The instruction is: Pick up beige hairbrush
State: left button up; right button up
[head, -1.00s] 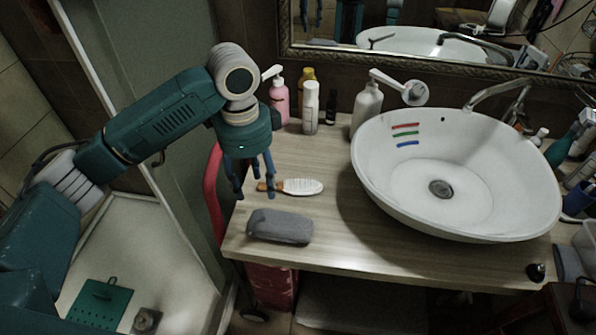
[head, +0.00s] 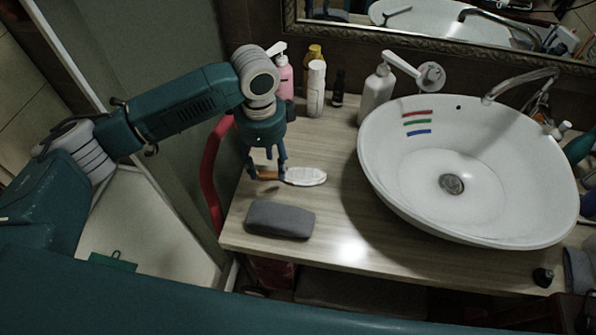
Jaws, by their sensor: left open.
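The beige hairbrush (head: 306,176) lies on the wooden counter (head: 330,215), left of the basin. Its pale head points right and its brown handle points left. My left gripper (head: 268,176) is open and points down at the handle. Its fingers cover part of the handle, and I cannot tell whether they touch it. My right gripper is not in view.
A grey case (head: 279,220) lies in front of the brush. A white basin (head: 468,190) stands to the right. A pink bottle (head: 284,78), a white bottle (head: 316,90) and a pump bottle (head: 376,95) stand behind. The counter between brush and basin is clear.

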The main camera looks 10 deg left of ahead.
aim_at(269, 175)
pick_arm(q)
notch_tip(269, 175, down, 2)
jog(key=shift+a+f, duration=0.15)
jog(key=shift+f, duration=0.1)
jog(key=shift+f+p, duration=0.3)
jog(key=shift+f, duration=0.2)
grip_shut()
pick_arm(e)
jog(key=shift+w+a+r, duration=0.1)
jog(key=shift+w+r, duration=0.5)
pick_arm(q)
jog(key=shift+r, duration=0.1)
